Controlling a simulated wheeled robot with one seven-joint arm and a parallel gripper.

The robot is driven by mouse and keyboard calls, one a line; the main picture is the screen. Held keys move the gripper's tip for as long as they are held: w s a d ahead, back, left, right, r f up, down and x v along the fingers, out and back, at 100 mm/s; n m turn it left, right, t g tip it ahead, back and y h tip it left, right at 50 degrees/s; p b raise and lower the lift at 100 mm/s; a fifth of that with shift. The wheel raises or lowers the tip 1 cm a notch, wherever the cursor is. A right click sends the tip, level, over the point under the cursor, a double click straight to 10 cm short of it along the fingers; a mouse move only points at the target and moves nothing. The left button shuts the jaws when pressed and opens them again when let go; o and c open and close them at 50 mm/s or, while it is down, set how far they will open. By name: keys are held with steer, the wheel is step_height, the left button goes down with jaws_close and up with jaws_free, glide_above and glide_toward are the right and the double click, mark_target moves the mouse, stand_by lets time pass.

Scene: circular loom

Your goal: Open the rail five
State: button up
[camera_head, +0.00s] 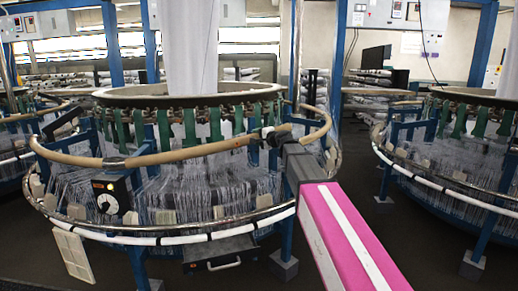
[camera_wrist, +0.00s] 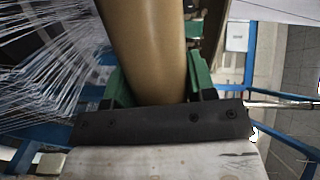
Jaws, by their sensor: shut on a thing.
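A tan curved rail (camera_head: 190,155) runs around the front of the circular loom (camera_head: 215,190); no number is readable on it. Another tan rail piece (camera_head: 319,128) curves at the loom's right side. My gripper (camera_head: 268,134) is at the right end of the front rail, small and partly hidden by my own wrist. In the wrist view the tan rail (camera_wrist: 150,45) passes between the green fingers of my gripper (camera_wrist: 155,85), which are shut on it. The dark gripper body hides the nearer part of the rail.
A silver and white lower ring (camera_head: 170,240) circles the loom below the rail. A black dial box (camera_head: 113,198) hangs at the left. Blue posts (camera_head: 287,235) stand under the ring. A second loom (camera_head: 450,165) stands at the right, with dark floor (camera_head: 410,250) between.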

steer(key=a+r+n+g+h, duration=0.15)
steer(key=a+r, duration=0.25)
steer(key=r, duration=1.2)
steer(key=a+r+n+g+h, duration=0.1)
steer(key=a+r+n+h, duration=0.3)
steer(key=a+r, duration=2.3)
steer(key=shift+r+h, duration=0.85)
steer(key=shift+h, duration=0.2)
steer(key=o, duration=1.3)
steer(key=shift+c, duration=0.2)
